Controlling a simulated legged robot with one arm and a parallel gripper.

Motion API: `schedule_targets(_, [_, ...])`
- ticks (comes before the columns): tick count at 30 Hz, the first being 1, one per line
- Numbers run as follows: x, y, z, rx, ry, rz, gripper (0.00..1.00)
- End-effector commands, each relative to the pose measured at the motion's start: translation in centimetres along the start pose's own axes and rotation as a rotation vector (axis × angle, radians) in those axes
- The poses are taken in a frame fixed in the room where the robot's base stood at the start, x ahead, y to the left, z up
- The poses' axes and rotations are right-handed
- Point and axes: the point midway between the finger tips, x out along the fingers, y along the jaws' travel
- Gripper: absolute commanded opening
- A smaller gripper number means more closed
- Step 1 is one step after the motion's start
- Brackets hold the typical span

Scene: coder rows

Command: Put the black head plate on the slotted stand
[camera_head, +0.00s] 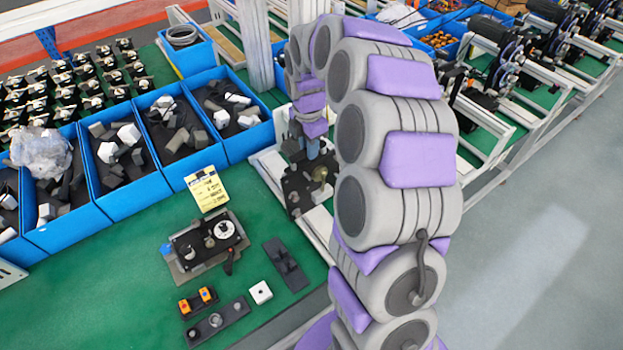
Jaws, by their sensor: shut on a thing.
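My gripper (311,150) is at the end of my curled grey and purple arm, over the pale rail at the bench's right edge. It is shut, with a dark part directly below its fingers. This dark part (300,188), with a brass-coloured knob on it, appears to be the black head plate; I cannot tell where the held part ends and anything behind it begins. My arm hides its right side. A black block with a raised middle (286,265), perhaps the slotted stand, lies on the green bench in front, apart from my gripper.
A black device with a white dial (208,242) sits on the green bench (110,290). Nearby are a yellow label (206,188), a white cube (260,292), a piece with orange caps (197,301) and a black bar (218,322). Blue bins (122,200) of parts line the back.

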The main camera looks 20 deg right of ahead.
Motion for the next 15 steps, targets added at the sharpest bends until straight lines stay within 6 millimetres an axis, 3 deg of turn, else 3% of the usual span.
schedule_targets(15, [0.2, 0.2, 0.9, 0.000, 0.017, 0.007, 0.00])
